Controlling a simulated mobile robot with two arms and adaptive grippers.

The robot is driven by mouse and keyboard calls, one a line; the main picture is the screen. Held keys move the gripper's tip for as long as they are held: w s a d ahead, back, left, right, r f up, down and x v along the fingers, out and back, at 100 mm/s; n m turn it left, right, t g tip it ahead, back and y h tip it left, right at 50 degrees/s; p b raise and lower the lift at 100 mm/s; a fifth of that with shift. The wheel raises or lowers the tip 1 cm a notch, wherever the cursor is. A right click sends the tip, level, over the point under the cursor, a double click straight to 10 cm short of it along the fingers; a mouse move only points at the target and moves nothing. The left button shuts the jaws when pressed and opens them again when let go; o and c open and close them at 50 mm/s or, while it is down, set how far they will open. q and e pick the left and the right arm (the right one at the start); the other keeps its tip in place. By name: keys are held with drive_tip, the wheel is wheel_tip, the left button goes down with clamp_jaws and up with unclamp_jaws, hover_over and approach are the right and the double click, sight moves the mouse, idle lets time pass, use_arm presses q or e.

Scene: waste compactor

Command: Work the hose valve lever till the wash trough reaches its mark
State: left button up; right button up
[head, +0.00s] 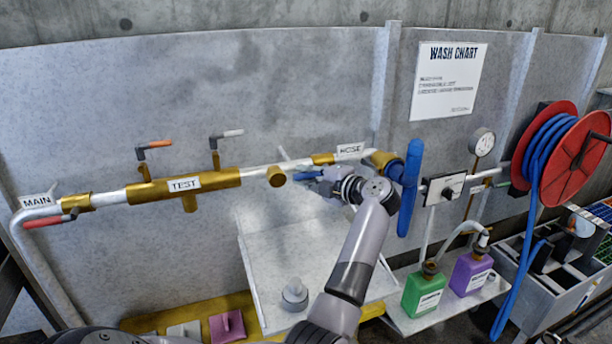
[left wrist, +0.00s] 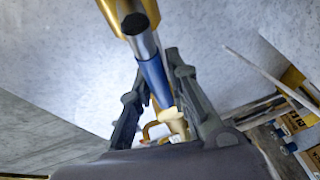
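The blue-handled hose valve lever (left wrist: 154,82) runs between the two fingers of my left gripper (left wrist: 160,75) in the left wrist view. The fingertips lie close on both sides of the handle; I cannot tell if they press on it. In the head view my left gripper (head: 325,183) is at the pipe just below the HOSE label (head: 350,150), its fingers small and partly hidden by my own wrist. The pale wash trough (head: 262,262) is below the pipe, partly behind my left arm. I cannot make out its mark or water level. My right gripper is not in view.
The MAIN lever (head: 50,220) is red; TEST (head: 185,184) sits on the brass pipe with orange and white levers above. A blue upright cylinder (head: 410,188), gauge (head: 482,142) and red hose reel (head: 575,158) are right. Green (head: 423,294) and purple (head: 472,272) jugs stand on a shelf.

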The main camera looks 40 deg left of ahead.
use_arm(q)
clamp_jaws()
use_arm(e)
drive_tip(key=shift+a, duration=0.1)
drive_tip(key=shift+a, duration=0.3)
